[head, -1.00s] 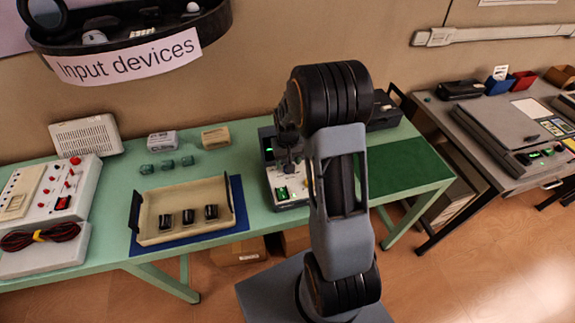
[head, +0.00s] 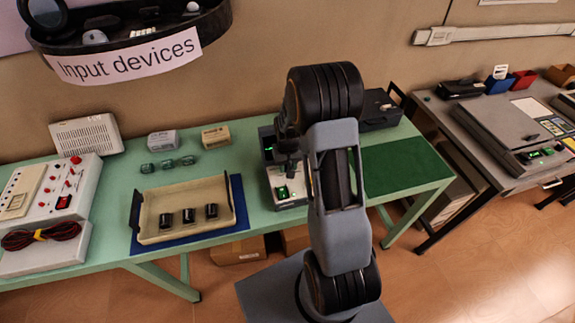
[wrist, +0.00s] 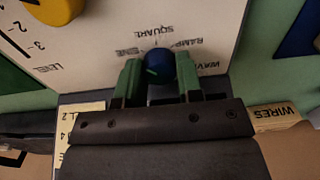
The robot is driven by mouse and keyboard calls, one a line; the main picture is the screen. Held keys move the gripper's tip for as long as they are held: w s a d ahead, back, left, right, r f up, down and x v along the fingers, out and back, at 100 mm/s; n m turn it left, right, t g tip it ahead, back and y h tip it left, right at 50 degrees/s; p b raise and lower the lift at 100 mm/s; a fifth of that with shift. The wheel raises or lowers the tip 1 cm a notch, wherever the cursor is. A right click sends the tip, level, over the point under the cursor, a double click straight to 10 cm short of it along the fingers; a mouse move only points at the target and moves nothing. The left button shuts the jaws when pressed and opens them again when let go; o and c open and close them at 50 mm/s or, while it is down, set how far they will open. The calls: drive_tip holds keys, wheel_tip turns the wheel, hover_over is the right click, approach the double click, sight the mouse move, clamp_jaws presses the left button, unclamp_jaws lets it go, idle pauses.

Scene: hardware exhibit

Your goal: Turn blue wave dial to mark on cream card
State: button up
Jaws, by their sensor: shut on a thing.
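The blue wave dial (wrist: 159,62) sits on a pale panel in the wrist view, with SQUARE, RAMP and SINE printed around it and WAVE beside it. A pale line on the dial shows near its lower left. My gripper (wrist: 159,70) has its green fingers on both sides of the dial and is shut on it. A cream card (wrist: 84,110) lies at the lower left, mostly hidden behind my gripper, so its mark cannot be read. In the head view the device (head: 291,203) stands on the green table, partly covered by my arm.
A yellow knob (wrist: 56,8) with a numbered LEVEL scale is at the wrist view's upper left. A WIRES label (wrist: 275,117) is at right. On the table, a tray (head: 150,236) with black parts stands left of the device; a dark green mat (head: 405,166) lies right.

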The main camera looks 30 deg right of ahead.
drive_tip(key=c, duration=0.3)
drive_tip(key=m+b, duration=0.2)
drive_tip(key=m, duration=0.2)
drive_tip(key=shift+m+b, duration=0.6)
drive_tip(key=shift+m, duration=1.9)
drive_tip(key=o, duration=0.9)
